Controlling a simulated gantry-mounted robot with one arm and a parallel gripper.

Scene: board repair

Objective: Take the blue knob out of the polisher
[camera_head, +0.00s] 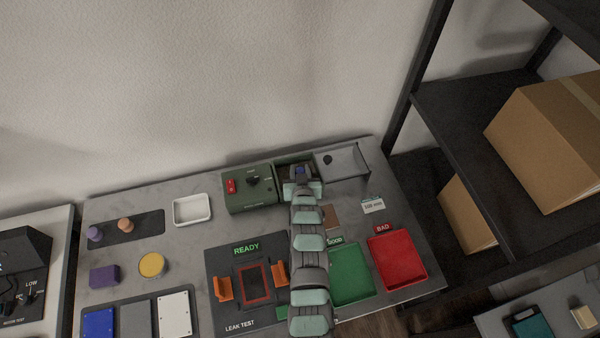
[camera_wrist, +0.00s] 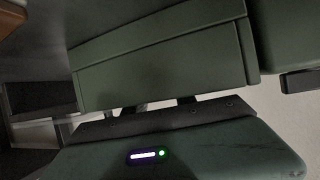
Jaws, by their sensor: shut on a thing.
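The polisher (camera_head: 250,190) is a green box at the back of the bench, with a red switch and a black dial. Its open chamber (camera_head: 285,160) is at its right end, with the grey lid (camera_head: 343,162) swung out to the right. My gripper (camera_head: 298,172) is down at this chamber and is shut on the blue knob. The knob itself is hidden by my gripper and wrist. A small blue patch shows at my wrist, but I cannot tell whether it is the knob or a light. In the wrist view, a green panel (camera_wrist: 160,65) fills the upper part, close to my gripper.
A black mat (camera_head: 150,223) with a purple and a peach knob lies at left, near a white tray (camera_head: 192,209). The leak tester (camera_head: 225,270) stands in front, with green (camera_head: 350,275) and red (camera_head: 398,260) trays to its right. Dark shelving (camera_head: 425,90) rises at right.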

